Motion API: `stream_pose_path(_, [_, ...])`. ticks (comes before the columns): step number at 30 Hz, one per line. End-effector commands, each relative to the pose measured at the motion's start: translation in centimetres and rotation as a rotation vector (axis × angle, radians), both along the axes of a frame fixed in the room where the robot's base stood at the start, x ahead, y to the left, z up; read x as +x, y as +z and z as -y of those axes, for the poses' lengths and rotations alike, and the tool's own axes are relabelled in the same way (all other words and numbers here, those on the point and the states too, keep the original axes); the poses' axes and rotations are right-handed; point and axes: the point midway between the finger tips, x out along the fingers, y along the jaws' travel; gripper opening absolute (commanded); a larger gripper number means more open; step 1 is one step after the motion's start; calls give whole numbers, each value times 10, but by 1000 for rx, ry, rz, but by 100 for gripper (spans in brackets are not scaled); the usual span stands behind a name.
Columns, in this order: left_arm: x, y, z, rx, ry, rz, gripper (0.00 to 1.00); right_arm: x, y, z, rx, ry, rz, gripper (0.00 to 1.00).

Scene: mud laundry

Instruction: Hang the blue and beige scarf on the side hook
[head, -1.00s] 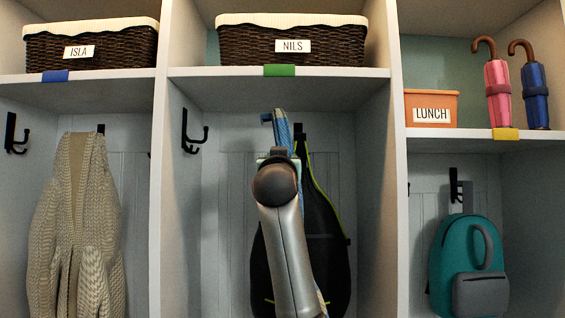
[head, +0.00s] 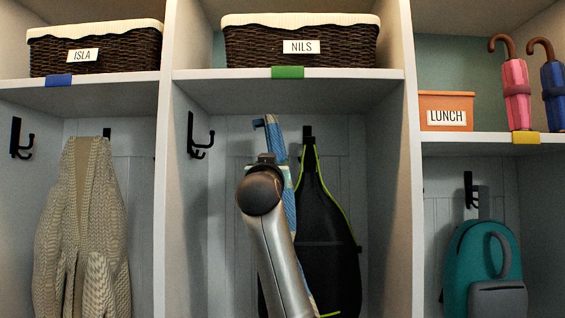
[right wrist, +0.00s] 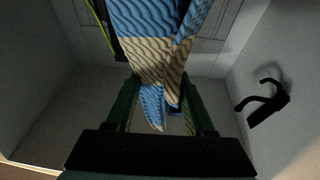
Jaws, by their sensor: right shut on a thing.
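The blue and beige scarf (head: 279,140) is in the middle cubby, partly hidden behind my right arm in the head view. My right gripper (right wrist: 162,82) is shut on the scarf, whose blue and beige wavy bands (right wrist: 155,50) show between its fingers in the right wrist view. The black side hook (head: 200,138) is on the middle cubby's left wall, bare, to the left of my gripper. It also shows in the right wrist view (right wrist: 264,104), at the right, apart from the scarf. My left gripper is not in view.
A black bag (head: 325,225) with green trim hangs from a back hook, right behind my arm. A shelf (head: 230,88) with the NILS basket (head: 300,45) is above. A beige cardigan (head: 85,230) hangs in the left cubby, a teal backpack (head: 480,245) in the right one.

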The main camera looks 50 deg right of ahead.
Motion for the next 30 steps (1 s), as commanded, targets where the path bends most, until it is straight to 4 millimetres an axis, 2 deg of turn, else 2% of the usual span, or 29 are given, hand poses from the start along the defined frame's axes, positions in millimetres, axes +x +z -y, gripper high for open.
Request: stream_pose_path(30, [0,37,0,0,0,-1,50,64,2,-52,-2,0,-1,0])
